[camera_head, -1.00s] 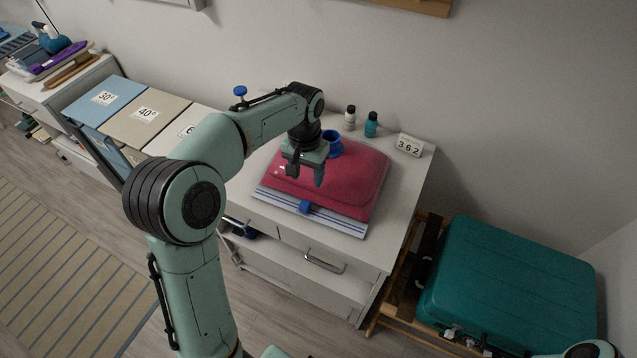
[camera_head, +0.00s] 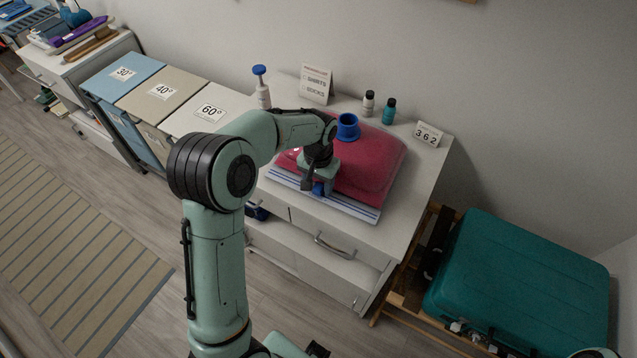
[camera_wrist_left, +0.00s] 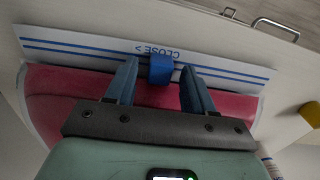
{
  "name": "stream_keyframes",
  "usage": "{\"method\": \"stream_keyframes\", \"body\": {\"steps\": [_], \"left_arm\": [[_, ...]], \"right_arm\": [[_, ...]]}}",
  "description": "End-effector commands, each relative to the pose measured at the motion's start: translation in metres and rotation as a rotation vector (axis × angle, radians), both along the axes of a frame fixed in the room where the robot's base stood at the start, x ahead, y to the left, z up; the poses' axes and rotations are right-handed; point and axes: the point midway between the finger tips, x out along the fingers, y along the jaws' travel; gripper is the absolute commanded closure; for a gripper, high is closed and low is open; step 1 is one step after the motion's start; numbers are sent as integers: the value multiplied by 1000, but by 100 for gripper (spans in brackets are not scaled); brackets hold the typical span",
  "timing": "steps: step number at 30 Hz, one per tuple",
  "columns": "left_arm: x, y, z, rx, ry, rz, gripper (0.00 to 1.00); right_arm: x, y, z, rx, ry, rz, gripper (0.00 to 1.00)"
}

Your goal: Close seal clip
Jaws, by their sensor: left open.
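The seal clip is a small blue block (camera_wrist_left: 161,69) on the blue-striped seal strip (camera_wrist_left: 90,42) of a red storage bag (camera_head: 368,165). The strip shows the printed word "CLOSE" with an arrow, upside down in the left wrist view. My left gripper (camera_wrist_left: 158,84) is open, with one finger on each side of the clip. In the head view my left gripper (camera_head: 318,187) is over the strip's front edge and partly hides the clip (camera_head: 322,188).
The bag lies on a white cabinet (camera_head: 425,190). A blue valve cap (camera_head: 348,126) sits on the bag. Behind stand two small bottles (camera_head: 388,110), a "362" block (camera_head: 428,134), a sign (camera_head: 316,83) and a spray bottle (camera_head: 262,88). A teal suitcase (camera_head: 520,275) is at right.

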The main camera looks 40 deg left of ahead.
Motion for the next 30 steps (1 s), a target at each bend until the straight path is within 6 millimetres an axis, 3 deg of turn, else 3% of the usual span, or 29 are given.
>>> {"method": "stream_keyframes", "body": {"steps": [8,12,13,20,30], "left_arm": [[0,0,-1,0,0,0,50],[0,0,-1,0,0,0,96],[0,0,-1,0,0,0,100],[2,-10,-1,-1,0,-4,100],[17,-103,-1,-1,0,-9,100]], "right_arm": [[0,0,0,0,0,0,57],[0,0,0,0,0,0,57],[0,0,0,0,0,0,57],[0,0,0,0,0,0,57],[-1,0,-1,0,1,0,57]]}}
